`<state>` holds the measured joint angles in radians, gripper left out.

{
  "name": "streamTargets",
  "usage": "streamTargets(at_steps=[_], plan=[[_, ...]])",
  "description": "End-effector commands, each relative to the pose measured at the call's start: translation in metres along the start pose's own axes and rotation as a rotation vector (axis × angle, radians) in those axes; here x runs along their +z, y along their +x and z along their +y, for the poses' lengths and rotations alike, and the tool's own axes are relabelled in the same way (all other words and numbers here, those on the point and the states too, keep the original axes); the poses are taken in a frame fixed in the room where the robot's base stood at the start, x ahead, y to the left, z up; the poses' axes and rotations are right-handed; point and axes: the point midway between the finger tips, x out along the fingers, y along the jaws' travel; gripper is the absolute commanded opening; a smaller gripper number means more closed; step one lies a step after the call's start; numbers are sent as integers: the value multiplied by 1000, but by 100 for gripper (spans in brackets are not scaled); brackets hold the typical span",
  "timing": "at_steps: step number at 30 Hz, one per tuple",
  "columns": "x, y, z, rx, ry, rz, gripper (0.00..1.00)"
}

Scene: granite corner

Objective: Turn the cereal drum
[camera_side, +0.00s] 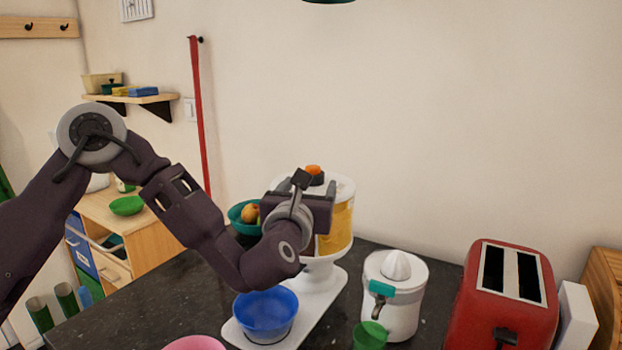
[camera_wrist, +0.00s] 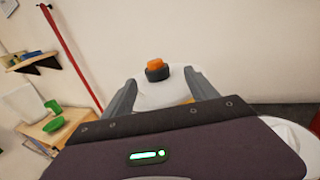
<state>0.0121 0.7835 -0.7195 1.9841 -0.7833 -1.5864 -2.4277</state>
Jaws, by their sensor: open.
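The cereal drum (camera_side: 338,222) is a clear container of yellow cereal on a white stand (camera_side: 318,288). It has a white lid with an orange-topped black knob (camera_side: 314,173). My gripper (camera_side: 303,188) is in front of the drum and hides much of it. In the wrist view, my gripper (camera_wrist: 161,84) is open, with a grey finger on either side. The knob (camera_wrist: 157,70) shows between and beyond the fingertips, above the white lid (camera_wrist: 158,95). Nothing is held. I cannot tell whether a finger touches the drum.
A blue bowl (camera_side: 265,314) sits on the stand's base. A white juicer (camera_side: 394,295), green cup (camera_side: 369,335) and red toaster (camera_side: 505,300) stand to the right. A teal fruit bowl (camera_side: 240,222) is behind my arm. A pink bowl (camera_side: 195,343) is at the front.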

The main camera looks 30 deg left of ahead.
Motion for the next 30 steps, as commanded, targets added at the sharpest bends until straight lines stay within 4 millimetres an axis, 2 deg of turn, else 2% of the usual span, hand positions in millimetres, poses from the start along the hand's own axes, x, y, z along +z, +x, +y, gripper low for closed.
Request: streamTargets(at_steps=[3, 9, 13, 22, 23, 30], plan=[[-5, 2, 6, 19, -25, -8, 67], [-5, 41, 8, 23, -26, -8, 67], [-4, 60, 8, 22, -26, -8, 67], [-4, 67, 8, 20, -24, -8, 67], [-4, 67, 8, 20, -24, -8, 66], [-4, 67, 8, 20, -24, -8, 18]])
